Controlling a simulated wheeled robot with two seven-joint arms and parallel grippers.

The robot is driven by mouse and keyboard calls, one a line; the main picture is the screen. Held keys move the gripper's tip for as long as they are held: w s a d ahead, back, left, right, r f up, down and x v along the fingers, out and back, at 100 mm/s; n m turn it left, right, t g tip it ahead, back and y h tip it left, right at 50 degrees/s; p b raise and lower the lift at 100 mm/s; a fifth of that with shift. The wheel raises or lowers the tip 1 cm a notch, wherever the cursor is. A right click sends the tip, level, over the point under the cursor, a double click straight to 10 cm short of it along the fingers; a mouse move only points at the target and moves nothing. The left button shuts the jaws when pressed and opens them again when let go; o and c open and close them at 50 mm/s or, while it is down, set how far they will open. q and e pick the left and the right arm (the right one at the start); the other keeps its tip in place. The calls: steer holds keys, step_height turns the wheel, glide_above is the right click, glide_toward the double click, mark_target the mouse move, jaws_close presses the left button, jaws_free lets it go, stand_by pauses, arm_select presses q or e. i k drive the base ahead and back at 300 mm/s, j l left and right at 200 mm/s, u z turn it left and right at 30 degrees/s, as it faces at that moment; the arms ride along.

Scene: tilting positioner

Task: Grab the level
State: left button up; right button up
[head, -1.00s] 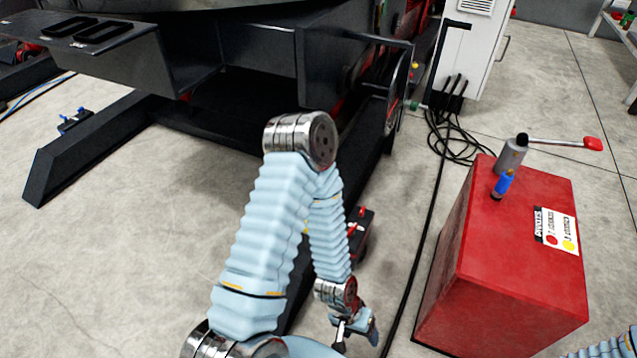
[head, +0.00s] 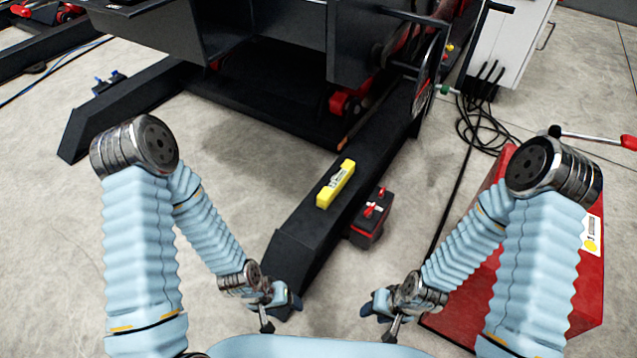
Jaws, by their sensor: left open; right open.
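The level (head: 336,184) is a short yellow bar with a pale middle. In the head view it lies on the black leg (head: 300,236) of the positioner, near the middle of the picture. My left gripper (head: 281,312) is low in the view, below and to the left of the level, apart from it. My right gripper (head: 380,318) is low in the view, below and to the right of the level, also apart from it. Both grippers are open and empty. Their fingers are small and partly hidden by my wrists.
A black and red box (head: 369,221) stands on the floor just right of the leg. A red cabinet (head: 585,290) is at the right, partly behind my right arm. A handwheel (head: 427,80) and black cables (head: 480,125) are farther back.

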mark_target(333, 187)
steer(key=j+u, duration=0.1)
steer(key=u, duration=1.3)
steer(key=i+j+u, duration=0.25)
steer(key=j, duration=0.2)
steer(key=i+j+u, duration=0.25)
steer(key=j, duration=0.2)
steer(key=i+j+u, duration=0.25)
steer(key=i+j+z, duration=0.1)
steer(key=i+z, duration=0.3)
steer(key=i+j+z, duration=0.2)
steer(key=i+z, duration=0.3)
steer(key=z, duration=0.35)
steer(key=i+z, duration=0.1)
steer(key=z, duration=0.4)
steer(key=i+z, duration=0.15)
steer(key=z, duration=0.3)
steer(key=i+z, duration=0.1)
steer(key=z, duration=0.35)
steer(key=i+j+z, duration=0.1)
steer(key=z, duration=0.4)
steer(key=i+z, duration=0.15)
steer(key=z, duration=0.25)
steer(key=i+z, duration=0.15)
steer(key=z, duration=0.2)
steer(key=i+j+z, duration=0.1)
steer(key=z, duration=0.3)
steer(key=i+j+z, duration=0.15)
steer(key=z, duration=0.25)
